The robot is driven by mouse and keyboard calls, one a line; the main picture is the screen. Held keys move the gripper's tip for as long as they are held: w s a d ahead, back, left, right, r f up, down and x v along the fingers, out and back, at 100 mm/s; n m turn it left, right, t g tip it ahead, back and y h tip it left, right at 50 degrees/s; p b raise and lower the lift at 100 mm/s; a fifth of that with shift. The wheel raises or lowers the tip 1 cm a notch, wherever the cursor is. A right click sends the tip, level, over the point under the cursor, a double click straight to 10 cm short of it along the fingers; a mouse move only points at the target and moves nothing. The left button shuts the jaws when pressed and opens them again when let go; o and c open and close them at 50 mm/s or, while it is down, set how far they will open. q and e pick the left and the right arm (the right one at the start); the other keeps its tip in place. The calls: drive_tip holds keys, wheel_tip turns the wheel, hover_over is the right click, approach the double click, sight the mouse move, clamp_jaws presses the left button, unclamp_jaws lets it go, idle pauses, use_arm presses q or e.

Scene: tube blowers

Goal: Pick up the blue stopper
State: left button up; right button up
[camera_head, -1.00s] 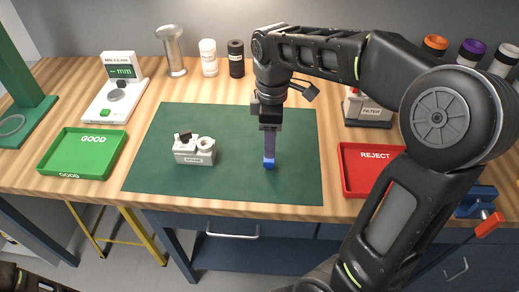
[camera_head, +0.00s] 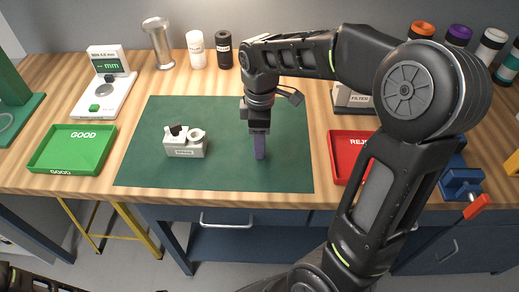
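My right gripper (camera_head: 259,154) points straight down over the right half of the green mat (camera_head: 215,180). Its long purple-grey fingers overlap in this view, so the gap between them does not show. The blue stopper is not visible now; I cannot tell whether it is hidden by the fingers. My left gripper is not in view; only a dark bit of my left arm shows at the bottom left corner.
A small white fixture (camera_head: 185,149) sits on the mat's left half. The green GOOD tray (camera_head: 73,165) is left of the mat; the red REJECT tray (camera_head: 338,155) is right. A gauge (camera_head: 104,92), a metal post (camera_head: 160,48) and bottles stand behind.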

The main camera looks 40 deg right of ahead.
wheel_tip(320, 180, down, 4)
drive_tip(key=shift+r, duration=0.2)
drive_tip(key=shift+c, duration=0.4)
clamp_jaws()
idle(0.5)
